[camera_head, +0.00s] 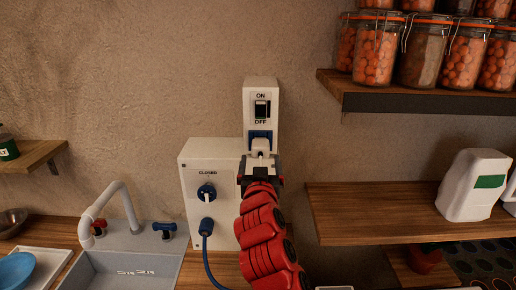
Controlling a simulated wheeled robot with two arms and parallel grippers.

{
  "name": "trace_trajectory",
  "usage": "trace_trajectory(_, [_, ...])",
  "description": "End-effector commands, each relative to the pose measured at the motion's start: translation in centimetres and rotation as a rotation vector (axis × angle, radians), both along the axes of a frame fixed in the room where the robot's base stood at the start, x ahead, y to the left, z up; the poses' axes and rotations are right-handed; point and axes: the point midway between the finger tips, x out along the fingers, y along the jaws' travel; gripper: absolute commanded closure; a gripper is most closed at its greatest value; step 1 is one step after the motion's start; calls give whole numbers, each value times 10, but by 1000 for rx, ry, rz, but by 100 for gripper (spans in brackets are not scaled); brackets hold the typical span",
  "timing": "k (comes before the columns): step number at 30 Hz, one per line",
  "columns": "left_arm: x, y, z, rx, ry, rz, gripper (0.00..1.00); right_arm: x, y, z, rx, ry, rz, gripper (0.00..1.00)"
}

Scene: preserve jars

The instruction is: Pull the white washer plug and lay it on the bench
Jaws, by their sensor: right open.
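The white washer plug (260,145) sits at the blue socket (260,134) low on the white switch box, under the ON/OFF switch (261,108). My right gripper (260,164) is at the plug's lower end, its dark fingers open on either side of it. Whether the fingers touch the plug I cannot tell. My red right arm hides what lies below the plug, including any cord. The bench (226,262) shows as a wooden strip beside the sink. My left gripper is not in view.
A sink (130,270) with a tap (105,200) is further left. Shelves with jars (375,55) and a white jug (470,185) are at right.

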Motion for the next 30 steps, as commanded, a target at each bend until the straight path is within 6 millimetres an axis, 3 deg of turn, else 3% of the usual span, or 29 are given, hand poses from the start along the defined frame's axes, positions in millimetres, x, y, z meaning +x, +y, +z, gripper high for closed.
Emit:
trace_trajectory(8, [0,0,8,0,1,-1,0,14,0,2,-1,4,-2,10])
trace_trajectory(16, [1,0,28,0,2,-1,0,52,0,4,1,4,-1,10])
trace_trajectory(19, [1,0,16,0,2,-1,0,65,0,-1,3,-1,0,10])
trace_trajectory(30, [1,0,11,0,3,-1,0,90,0,1,0,-1,2,10])
